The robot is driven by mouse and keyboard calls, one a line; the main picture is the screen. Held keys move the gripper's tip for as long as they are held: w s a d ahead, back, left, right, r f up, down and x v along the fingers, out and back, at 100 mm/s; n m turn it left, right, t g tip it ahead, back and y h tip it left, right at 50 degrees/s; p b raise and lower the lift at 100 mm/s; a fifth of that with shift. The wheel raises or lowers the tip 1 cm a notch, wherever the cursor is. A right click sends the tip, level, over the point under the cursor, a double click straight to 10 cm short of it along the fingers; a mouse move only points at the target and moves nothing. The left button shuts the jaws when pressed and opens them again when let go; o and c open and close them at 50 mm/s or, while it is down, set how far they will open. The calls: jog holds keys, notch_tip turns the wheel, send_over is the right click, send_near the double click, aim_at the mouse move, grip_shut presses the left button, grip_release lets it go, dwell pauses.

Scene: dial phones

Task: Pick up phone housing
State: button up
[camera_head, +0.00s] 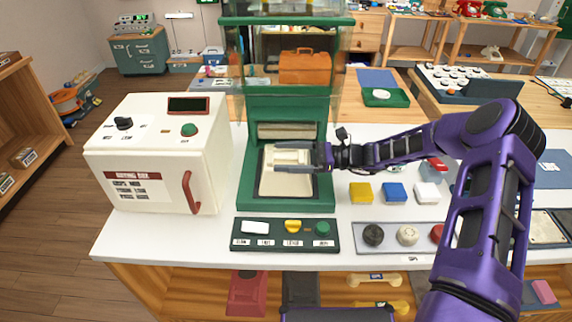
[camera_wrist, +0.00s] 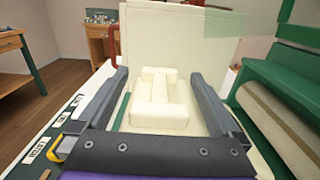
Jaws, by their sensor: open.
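The cream phone housing (camera_head: 287,157) lies on the pale bed (camera_head: 270,187) of the green machine. In the wrist view the housing (camera_wrist: 158,102) shows its raised middle part. My gripper (camera_head: 281,158) reaches in from the right over the bed. In the wrist view its two dark fingers (camera_wrist: 160,76) are open, one on each side of the housing. I cannot tell whether the fingers touch it.
A white drying box (camera_head: 150,155) with a red handle stands left of the machine. A button panel (camera_head: 284,235) lies in front. Yellow, blue and white blocks (camera_head: 395,193) and a grey tray (camera_head: 387,247) with round parts sit to the right. The machine's green frame rises behind the bed.

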grip_shut()
dwell(0.5)
